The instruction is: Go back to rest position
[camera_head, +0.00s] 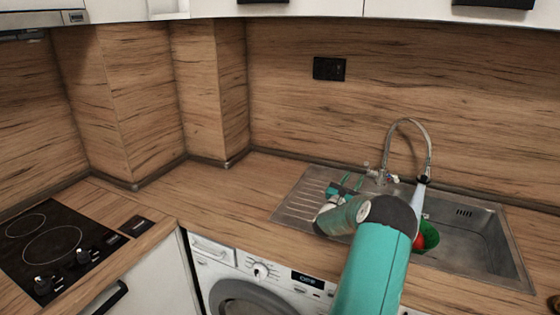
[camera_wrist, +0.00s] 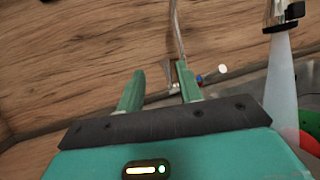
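My gripper (camera_head: 346,184) is over the ribbed drainboard on the left part of the metal sink (camera_head: 484,238), to the left of the tap (camera_head: 430,150). In the wrist view my gripper (camera_wrist: 160,84) shows two green fingers well apart with nothing between them. The tap's arched spout ends over the basin. A pale, see-through column (camera_wrist: 282,90), which looks like running water, drops from it at the right of the wrist view. My arm hides part of the sink and counter.
A red thing (camera_head: 418,241) and a green thing (camera_head: 430,231) lie in the basin, partly hidden by my arm. A black hob (camera_head: 55,246) is at left. A washing machine (camera_head: 250,285) stands below the counter. The counter (camera_head: 215,200) left of the sink is clear.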

